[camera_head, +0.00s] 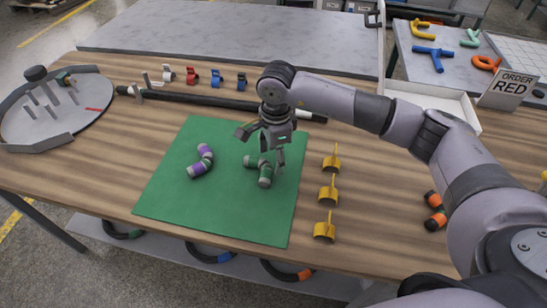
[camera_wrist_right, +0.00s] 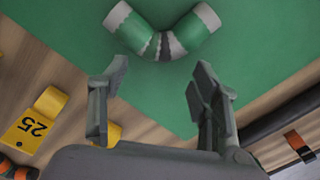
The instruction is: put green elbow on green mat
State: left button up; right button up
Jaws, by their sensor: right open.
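The green elbow (camera_head: 265,177), green with grey ends, lies on the right part of the green mat (camera_head: 225,222). My right gripper (camera_head: 262,147) is open just behind and above it, its fingers partly overlapping the elbow's far side in the head view. In the right wrist view, the elbow (camera_wrist_right: 197,27) lies beyond the open fingertips (camera_wrist_right: 161,76), with mat (camera_wrist_right: 262,45) around it. Nothing is between the fingers, and they look apart from the elbow. My left gripper is not in view.
A purple elbow (camera_head: 201,162) lies on the mat to the left. Yellow clamps (camera_head: 328,194) stand right of the mat, and an orange elbow (camera_head: 435,211) lies farther right. A black hose (camera_head: 205,99) runs behind the mat. The mat's front is clear.

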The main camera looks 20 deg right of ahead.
notch_tip(320, 180, up, 11)
jog(key=shift+s+f+b, duration=0.15)
jog(key=shift+s+b, duration=0.1)
jog(key=shift+b, duration=0.1)
